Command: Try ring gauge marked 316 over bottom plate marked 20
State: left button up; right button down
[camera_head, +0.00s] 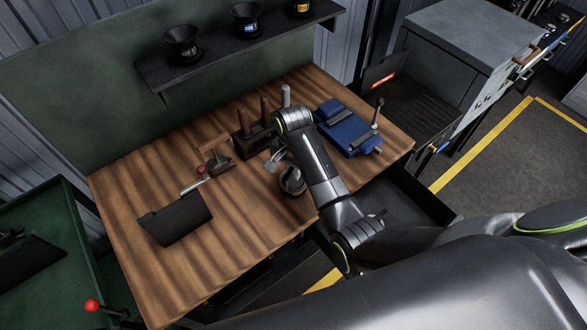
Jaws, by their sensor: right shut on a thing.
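My right gripper (279,163) is low over the middle of the wooden bench, mostly hidden behind my own right arm. It is shut on a small round dark grey metal part (292,184), close to the bench top. I cannot tell whether this part touches the bench, or whether it is a ring gauge or a bottom plate. No mark 316 or 20 is readable here. My left gripper is not in view.
Labelled black moulds (183,45) stand on a shelf.

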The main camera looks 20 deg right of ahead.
dwell(0.6)
jog(key=shift+r, duration=2.45)
